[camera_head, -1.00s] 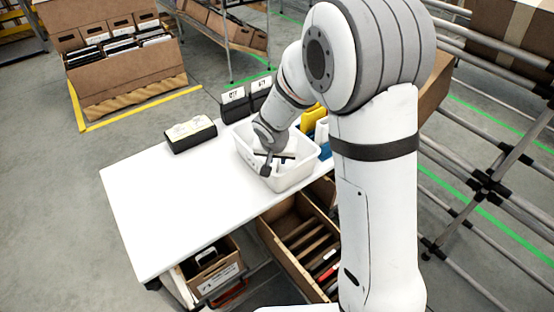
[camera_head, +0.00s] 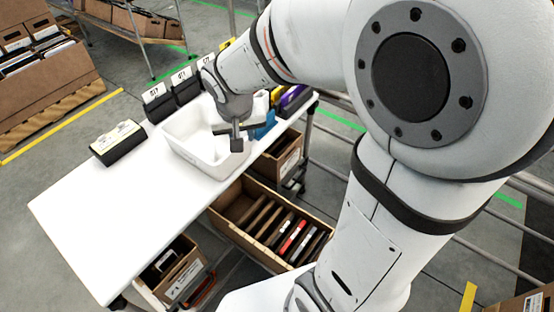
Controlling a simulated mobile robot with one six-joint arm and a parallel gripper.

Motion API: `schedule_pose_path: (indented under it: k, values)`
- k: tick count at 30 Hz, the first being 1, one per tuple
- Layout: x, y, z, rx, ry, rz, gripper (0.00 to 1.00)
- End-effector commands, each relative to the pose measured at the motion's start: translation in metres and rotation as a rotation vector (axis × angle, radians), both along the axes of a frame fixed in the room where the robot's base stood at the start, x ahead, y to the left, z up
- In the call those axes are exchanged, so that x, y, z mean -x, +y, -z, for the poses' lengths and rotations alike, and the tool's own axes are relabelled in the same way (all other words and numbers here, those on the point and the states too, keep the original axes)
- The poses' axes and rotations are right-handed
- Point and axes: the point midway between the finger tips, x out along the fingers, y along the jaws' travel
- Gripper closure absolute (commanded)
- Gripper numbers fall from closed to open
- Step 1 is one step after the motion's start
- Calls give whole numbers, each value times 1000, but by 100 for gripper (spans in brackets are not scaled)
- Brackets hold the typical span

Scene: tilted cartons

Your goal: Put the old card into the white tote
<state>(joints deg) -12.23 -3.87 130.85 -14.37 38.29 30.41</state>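The white tote (camera_head: 203,163) stands on the white table near its far right end. The part of its inside that shows looks white and bare; my arm and gripper hide some of it. My gripper (camera_head: 237,146) hangs at the tote's right side, over or just beyond the rim, pointing down. Its fingers are small and dark, and I cannot tell whether they are open or shut or hold anything. I cannot pick out the old card. A tilted brown carton (camera_head: 230,233) below the table edge holds several dark upright pieces and a red one (camera_head: 293,236).
A black box with a pale label (camera_head: 118,143) sits left of the tote. Black holders with white tags (camera_head: 158,101) stand behind it. Another carton (camera_head: 172,277) is under the table's front. The white tabletop (camera_head: 110,208) is clear at left. Blue and purple items lie right of the tote.

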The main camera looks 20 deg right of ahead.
Motion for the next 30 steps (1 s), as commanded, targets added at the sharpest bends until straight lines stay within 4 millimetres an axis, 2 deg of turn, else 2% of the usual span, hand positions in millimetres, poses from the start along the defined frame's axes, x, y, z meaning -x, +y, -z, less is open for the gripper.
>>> schedule_pose_path:
  k: [1, 3, 6, 9, 12, 15, 24, 26, 30]
  values:
    - [22, -16, -10, -4, 13, -3, 77]
    - [51, -31, -16, -11, 44, -30, 77]
    - [88, -44, -22, -28, 77, -70, 77]
    - [114, -50, -24, -47, 99, -106, 77]
    - [129, -51, -24, -58, 110, -131, 77]
    - [135, -51, -24, -63, 116, -142, 77]
    - [135, -51, -26, -63, 116, -145, 77]
    - [135, -51, -32, -63, 114, -146, 77]
    - [136, -51, -58, -60, 104, -146, 77]
